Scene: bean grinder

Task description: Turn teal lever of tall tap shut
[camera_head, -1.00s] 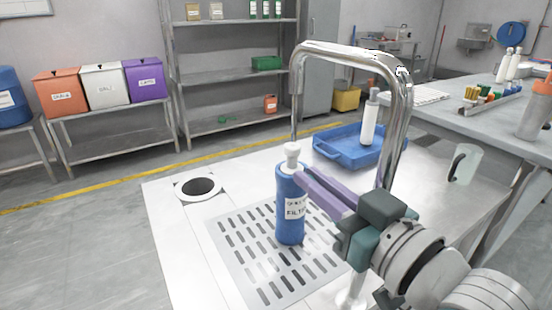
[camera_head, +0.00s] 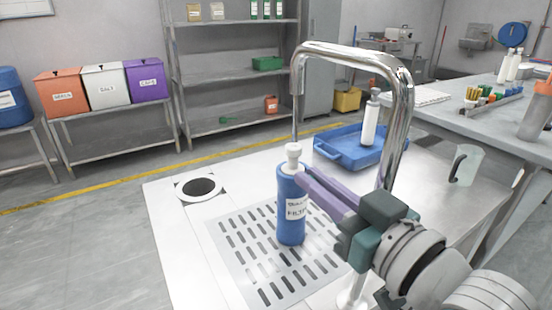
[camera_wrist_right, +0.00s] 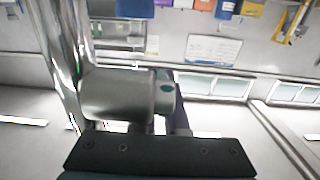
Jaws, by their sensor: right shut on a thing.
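The tall chrome tap (camera_head: 401,110) arches over the white counter, with its spout coming down above a blue filter bottle (camera_head: 291,215). My right gripper (camera_head: 307,184) has purple fingers that cross in front of the bottle's upper right edge in the head view. In the right wrist view, the tap's pipe (camera_wrist_right: 63,60) runs up the left side. A grey metal cylinder (camera_wrist_right: 115,95) beside it has a teal spot on its end and hides most of the fingers. The lever itself is mostly hidden between the closed fingers. My left gripper is not in view.
A slotted drain plate (camera_head: 262,285) lies under the bottle. A round hole (camera_head: 200,188) is at the left of the counter. A blue tray (camera_head: 330,153) with a white bottle (camera_head: 371,122) stands behind the tap. A clear mug (camera_head: 466,165) stands at the right.

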